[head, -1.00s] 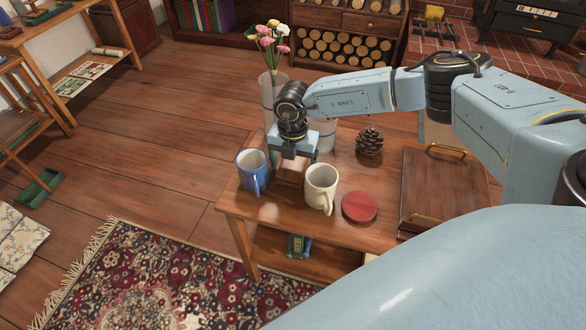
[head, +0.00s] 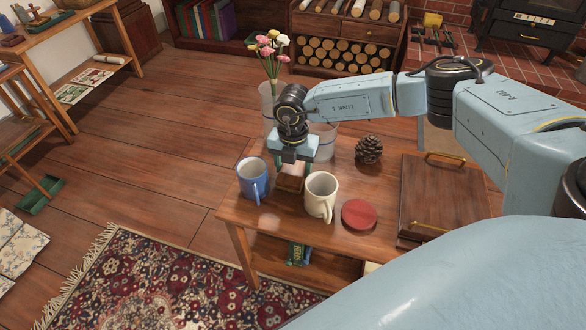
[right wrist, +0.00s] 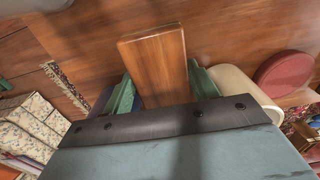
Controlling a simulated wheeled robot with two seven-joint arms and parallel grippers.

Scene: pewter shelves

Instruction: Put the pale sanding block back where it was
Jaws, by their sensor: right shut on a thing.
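My right gripper (head: 293,167) is low over the small wooden table (head: 385,185), between the blue mug and the cream mug. It is shut on a brown wooden block (head: 290,184), which I take to be the sanding block, though it looks warm brown rather than pale. In the right wrist view the block (right wrist: 158,60) sits between the green fingers (right wrist: 163,88). I cannot tell whether its underside touches the tabletop. My left gripper is not in view.
The blue mug (head: 252,180) stands left of the block and the cream mug (head: 320,195) close on its right. A vase of flowers (head: 268,98) is behind the gripper.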

